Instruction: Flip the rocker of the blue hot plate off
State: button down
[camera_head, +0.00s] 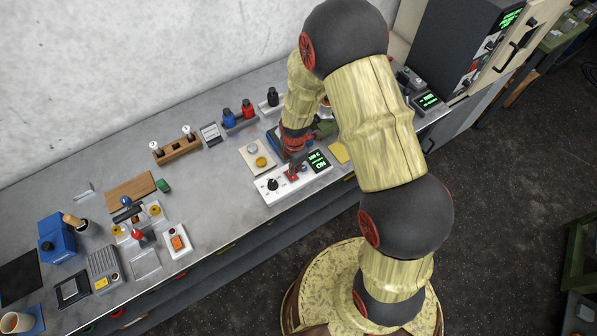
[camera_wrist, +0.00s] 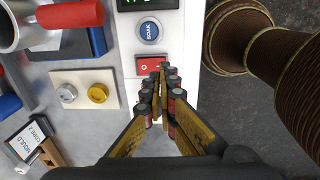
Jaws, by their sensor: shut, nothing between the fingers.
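A white control panel (camera_head: 309,179) lies near the front edge of the bench. It carries a black knob (camera_head: 272,185), a red rocker (camera_head: 292,176) and a dark display (camera_head: 317,160) whose green text appears to read ON. In the wrist view the red rocker (camera_wrist: 146,66) sits below a blue round SOAK button (camera_wrist: 149,30). My gripper (camera_wrist: 164,72) is shut and empty, its fingertips over the rocker's right side. I cannot tell if they touch it. Part of a blue body (camera_head: 273,141) shows behind my gripper; whether it is the hot plate is unclear.
Left of the panel in the wrist view is a beige plate (camera_wrist: 84,91) with silver and yellow buttons. A red cylinder (camera_wrist: 70,15) lies close by. A yellow pad (camera_head: 339,152) lies right of the panel. Bare bench (camera_head: 225,195) extends to its left.

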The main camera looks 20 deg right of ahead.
notch_tip(320, 180, up, 9)
jog(key=s, duration=0.1)
jog(key=shift+d, duration=0.15)
jog(key=shift+r, duration=0.1)
jog(key=shift+b, duration=0.35)
